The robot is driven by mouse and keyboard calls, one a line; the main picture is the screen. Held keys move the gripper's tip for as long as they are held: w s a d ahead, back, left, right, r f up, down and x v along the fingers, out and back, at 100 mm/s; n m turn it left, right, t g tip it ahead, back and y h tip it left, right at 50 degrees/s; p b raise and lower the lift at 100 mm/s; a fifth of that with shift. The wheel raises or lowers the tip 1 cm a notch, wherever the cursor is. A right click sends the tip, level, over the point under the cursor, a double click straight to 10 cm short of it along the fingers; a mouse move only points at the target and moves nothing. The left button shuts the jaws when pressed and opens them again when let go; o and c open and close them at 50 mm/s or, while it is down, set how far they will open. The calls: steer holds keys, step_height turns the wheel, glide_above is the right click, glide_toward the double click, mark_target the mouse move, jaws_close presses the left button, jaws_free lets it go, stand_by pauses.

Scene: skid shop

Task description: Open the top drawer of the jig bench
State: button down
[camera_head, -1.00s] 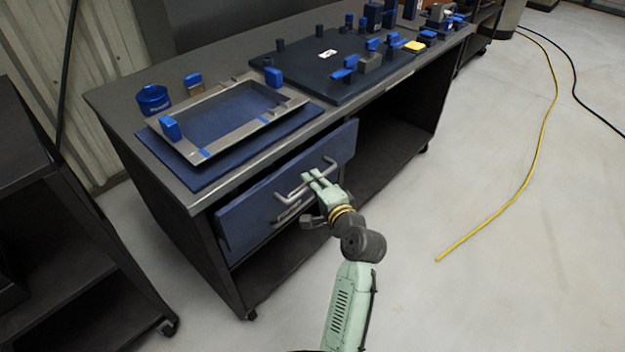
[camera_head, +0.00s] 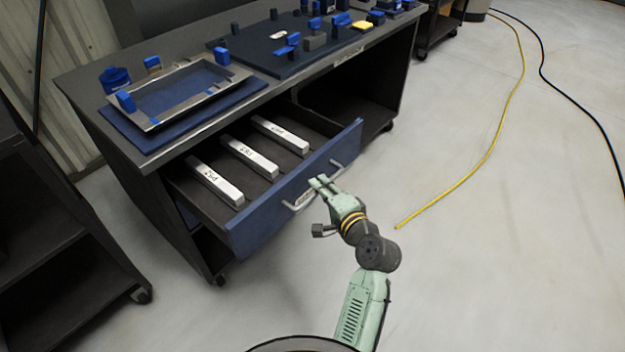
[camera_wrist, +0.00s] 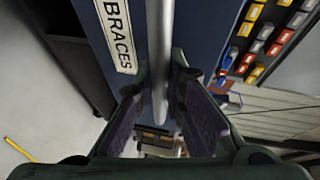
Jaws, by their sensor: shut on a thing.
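The jig bench (camera_head: 150,155) is a dark bench, and its blue-fronted top drawer (camera_head: 262,226) stands well open. The bar handle (camera_head: 290,206) runs along the drawer front; it also shows in the wrist view (camera_wrist: 159,60). My gripper (camera_head: 319,184) is at the handle, its fingers around the bar. In the wrist view my gripper (camera_wrist: 165,112) has one finger on each side of the bar. A label reading BRACES (camera_wrist: 117,32) is beside the handle. Inside the drawer lie three pale bars (camera_head: 250,155) with markings.
A metal frame on a blue plate (camera_head: 180,98) and a dark fixture plate (camera_head: 265,60) with blue clamps stand on the bench top. A dark cart (camera_head: 60,220) is at left.

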steer(key=s+d, duration=0.5)
steer(key=s, duration=0.1)
steer(key=shift+d, duration=0.4)
steer(key=c, duration=1.9)
jaws_free()
